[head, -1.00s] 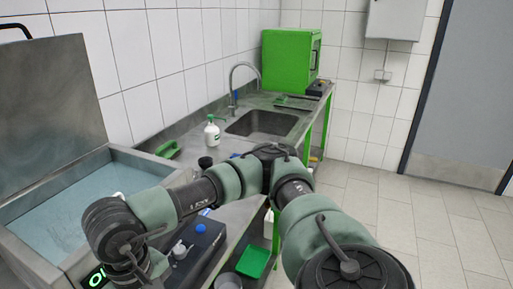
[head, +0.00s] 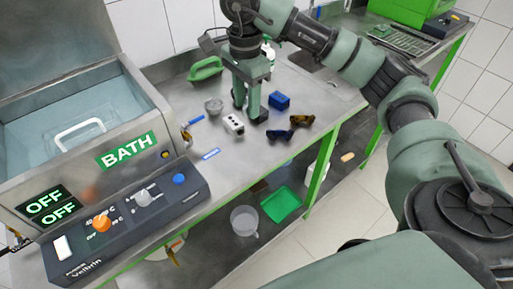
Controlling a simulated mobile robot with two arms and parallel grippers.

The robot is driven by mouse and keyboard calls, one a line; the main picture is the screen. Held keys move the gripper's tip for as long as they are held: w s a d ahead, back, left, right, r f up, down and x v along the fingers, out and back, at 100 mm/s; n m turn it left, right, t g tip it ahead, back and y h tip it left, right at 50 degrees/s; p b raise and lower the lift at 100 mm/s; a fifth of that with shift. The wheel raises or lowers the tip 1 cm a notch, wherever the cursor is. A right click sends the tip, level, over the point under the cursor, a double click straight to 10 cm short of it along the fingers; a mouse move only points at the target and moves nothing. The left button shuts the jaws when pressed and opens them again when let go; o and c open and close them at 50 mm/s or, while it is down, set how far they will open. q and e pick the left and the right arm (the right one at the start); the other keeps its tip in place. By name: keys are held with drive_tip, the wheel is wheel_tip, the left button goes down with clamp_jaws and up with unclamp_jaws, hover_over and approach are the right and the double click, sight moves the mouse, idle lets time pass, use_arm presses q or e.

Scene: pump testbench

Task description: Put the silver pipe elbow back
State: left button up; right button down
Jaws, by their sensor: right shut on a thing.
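My right gripper (head: 249,113) reaches down over the metal bench top, its fingers close to the surface. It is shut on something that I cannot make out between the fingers. I cannot clearly pick out the silver pipe elbow. A small silver-white block with dark holes (head: 233,124) lies just in front of the fingers. A small grey round piece (head: 214,104) stands to their left. My left gripper is not in view.
A green scoop-like item (head: 205,69) lies behind. The bath (head: 128,148) and its control box (head: 130,218) fill the left. A green tray (head: 282,204) sits on the lower shelf.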

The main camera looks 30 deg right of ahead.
drive_tip(key=m, duration=0.1)
drive_tip(key=w+d+r+m, duration=0.1)
drive_tip(key=shift+d+r+m, duration=0.15)
drive_tip(key=shift+m, duration=0.25)
drive_tip(key=shift+f, duration=0.4)
drive_tip(key=p, duration=0.2)
hover_over(252, 155)
wheel_tip(252, 155, down, 15)
drive_tip(key=shift+r, duration=0.15)
wheel_tip(252, 155, down, 4)
drive_tip(key=shift+f, duration=0.3)
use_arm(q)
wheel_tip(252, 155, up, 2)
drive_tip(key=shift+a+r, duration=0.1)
use_arm(e)
drive_tip(key=c, duration=0.8)
unclamp_jaws()
drive_tip(key=shift+c, duration=0.2)
